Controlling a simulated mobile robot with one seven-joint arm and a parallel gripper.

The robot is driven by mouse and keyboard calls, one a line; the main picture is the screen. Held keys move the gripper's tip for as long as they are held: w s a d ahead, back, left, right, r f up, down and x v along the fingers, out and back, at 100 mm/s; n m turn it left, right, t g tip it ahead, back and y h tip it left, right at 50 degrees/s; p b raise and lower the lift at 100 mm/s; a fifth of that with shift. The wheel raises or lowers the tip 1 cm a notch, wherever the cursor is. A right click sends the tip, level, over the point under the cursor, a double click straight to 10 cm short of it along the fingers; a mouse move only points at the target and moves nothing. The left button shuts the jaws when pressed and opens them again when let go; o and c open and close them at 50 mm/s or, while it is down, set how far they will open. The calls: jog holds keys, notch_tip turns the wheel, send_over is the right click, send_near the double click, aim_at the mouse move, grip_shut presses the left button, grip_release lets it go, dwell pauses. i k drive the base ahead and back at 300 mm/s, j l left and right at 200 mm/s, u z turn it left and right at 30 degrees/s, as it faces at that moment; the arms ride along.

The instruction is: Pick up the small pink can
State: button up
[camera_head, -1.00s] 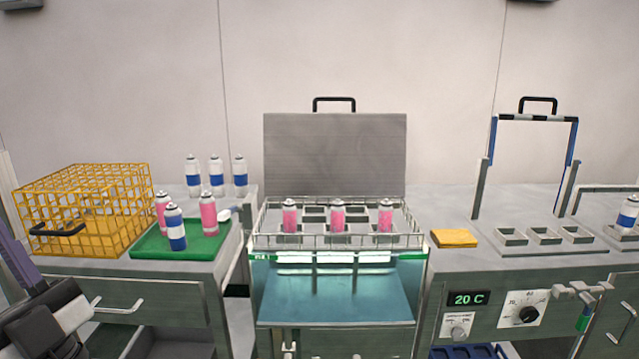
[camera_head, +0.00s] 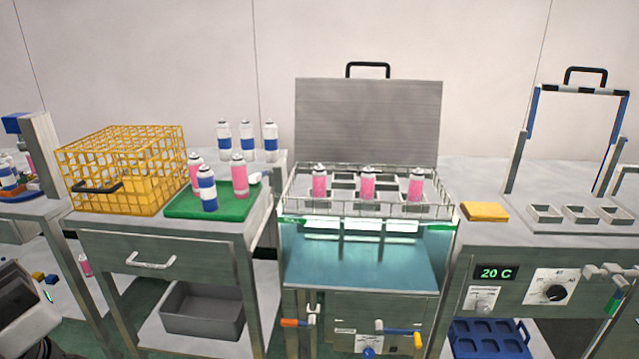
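Several pink cans are in view, and I cannot tell for sure which one is the small one. Two pink cans stand on the green tray at left, one at the back left (camera_head: 195,170) and one at the right (camera_head: 240,178). Three more pink cans stand in the wire rack over the water bath: a left one (camera_head: 319,184), a middle one (camera_head: 368,185) and a right one (camera_head: 415,187). A small pink can-like thing (camera_head: 85,265) shows low at the far left, beneath the bench tops. My gripper's fingers are not in view; only part of my arm shows at bottom left.
A blue-and-white can (camera_head: 207,190) shares the green tray (camera_head: 178,207). A yellow wire cage (camera_head: 80,160) stands beside it. Several blue-banded cans (camera_head: 247,142) stand behind. A grey bin (camera_head: 203,311) sits under the left bench. A yellow sponge-like block (camera_head: 484,211) lies right of the bath.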

aim_at(318, 174)
jog(key=i+j+z, duration=0.1)
jog(key=j, duration=0.2)
jog(key=i+j, duration=0.15)
jog(key=j, duration=0.2)
jog(key=i+j+z, duration=0.15)
jog(key=j, duration=0.15)
jog(key=i+j+z, duration=0.1)
jog(key=j, duration=0.25)
